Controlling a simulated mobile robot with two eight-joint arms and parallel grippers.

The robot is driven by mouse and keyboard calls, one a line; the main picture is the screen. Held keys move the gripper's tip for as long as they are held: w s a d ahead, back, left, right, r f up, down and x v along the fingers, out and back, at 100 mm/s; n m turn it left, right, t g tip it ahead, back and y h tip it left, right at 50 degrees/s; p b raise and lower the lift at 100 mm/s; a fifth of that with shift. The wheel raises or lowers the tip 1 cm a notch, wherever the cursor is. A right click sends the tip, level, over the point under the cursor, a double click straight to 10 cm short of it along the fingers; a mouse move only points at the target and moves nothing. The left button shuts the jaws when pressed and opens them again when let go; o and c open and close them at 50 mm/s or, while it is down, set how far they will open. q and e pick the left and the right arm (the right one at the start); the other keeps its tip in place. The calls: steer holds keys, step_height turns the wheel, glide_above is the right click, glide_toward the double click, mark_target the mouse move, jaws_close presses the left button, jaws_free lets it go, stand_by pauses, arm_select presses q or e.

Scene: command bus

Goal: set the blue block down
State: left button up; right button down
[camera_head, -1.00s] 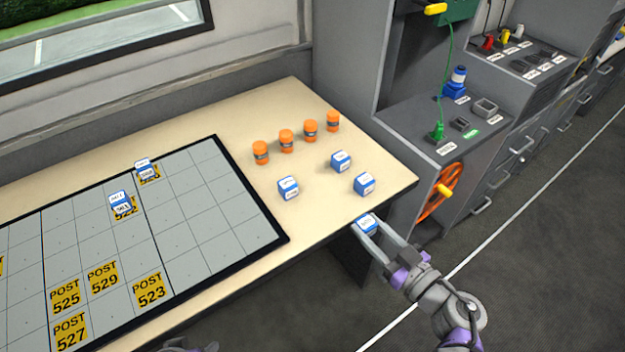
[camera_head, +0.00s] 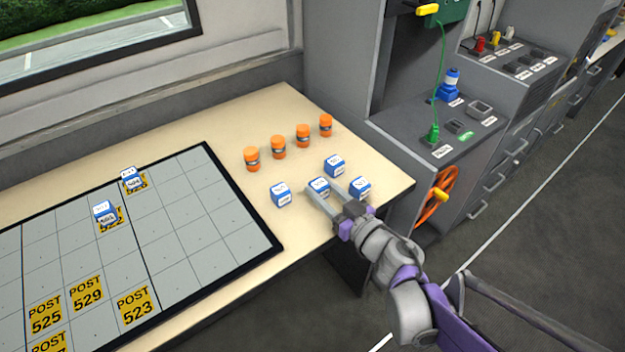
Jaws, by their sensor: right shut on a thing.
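My right gripper (camera_head: 322,189) reaches in from the lower right over the table's right end. It is shut on a blue block (camera_head: 318,185) with a white label on top. The held block is among three other blue and white blocks: one to its left (camera_head: 281,194), one behind it (camera_head: 334,167) and one to its right (camera_head: 359,187). I cannot tell whether the held block touches the tabletop (camera_head: 225,130). My left gripper is not in view.
Several orange canisters (camera_head: 278,147) stand in a row behind the blocks. The dark-edged grid board (camera_head: 205,225) lies to the left, bearing two blue and white blocks (camera_head: 105,212) and yellow POST squares (camera_head: 136,304). A grey console (camera_head: 440,125) with an orange wheel (camera_head: 437,195) stands right.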

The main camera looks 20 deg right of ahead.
mark_target(313, 181)
steer(key=x, duration=0.4)
steer(key=shift+r, duration=0.2)
steer(key=shift+s, duration=0.1)
steer(key=shift+f+b, duration=0.3)
steer(key=shift+b, duration=0.15)
steer(key=shift+c, duration=2.1)
jaws_free()
